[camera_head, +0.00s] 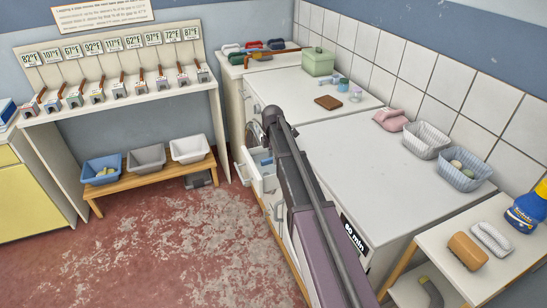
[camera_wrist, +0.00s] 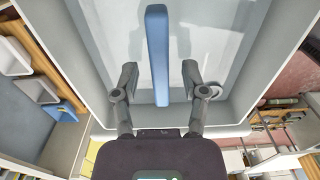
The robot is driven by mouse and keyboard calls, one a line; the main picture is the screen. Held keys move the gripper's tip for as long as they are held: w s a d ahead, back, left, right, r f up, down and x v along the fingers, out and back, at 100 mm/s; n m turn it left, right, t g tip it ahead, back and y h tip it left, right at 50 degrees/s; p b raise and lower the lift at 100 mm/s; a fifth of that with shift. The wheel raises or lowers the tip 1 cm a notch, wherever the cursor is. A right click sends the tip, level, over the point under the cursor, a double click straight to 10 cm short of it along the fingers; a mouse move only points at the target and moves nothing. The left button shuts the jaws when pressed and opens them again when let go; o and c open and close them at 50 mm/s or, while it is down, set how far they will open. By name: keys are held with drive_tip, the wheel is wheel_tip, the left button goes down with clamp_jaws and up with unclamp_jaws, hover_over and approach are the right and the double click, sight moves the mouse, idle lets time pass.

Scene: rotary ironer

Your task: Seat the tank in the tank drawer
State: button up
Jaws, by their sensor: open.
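The tank drawer (camera_head: 250,181) stands pulled out of the white machine front, left of my arm in the head view. In the wrist view its pale walls (camera_wrist: 257,62) frame the picture. A pale tank (camera_wrist: 215,35) with a blue bar-shaped handle (camera_wrist: 157,45) lies within these walls; a bluish part of it (camera_head: 265,161) shows in the head view. I cannot tell whether it sits fully down. My gripper (camera_wrist: 159,78) is open, one finger on each side of the blue bar, with gaps on both sides. My arm hides the gripper in the head view.
The long white countertop (camera_head: 370,155) runs right of my arm, with baskets (camera_head: 426,138) along the wall. A wooden bench (camera_head: 150,176) with several bins stands left of the drawer. The red floor in front is clear.

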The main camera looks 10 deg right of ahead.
wheel_tip(320, 180, up, 12)
drive_tip(key=p, duration=1.1)
drive_tip(key=shift+p, duration=0.35)
idle(0.4)
drive_tip(key=s+m, duration=2)
drive_tip(key=s, duration=0.9)
drive_tip(key=shift+s+d, duration=0.15)
drive_tip(key=shift+d, duration=0.15)
drive_tip(key=shift+f, duration=0.1)
drive_tip(key=shift+f+b, duration=0.8)
drive_tip(key=shift+b, duration=0.1)
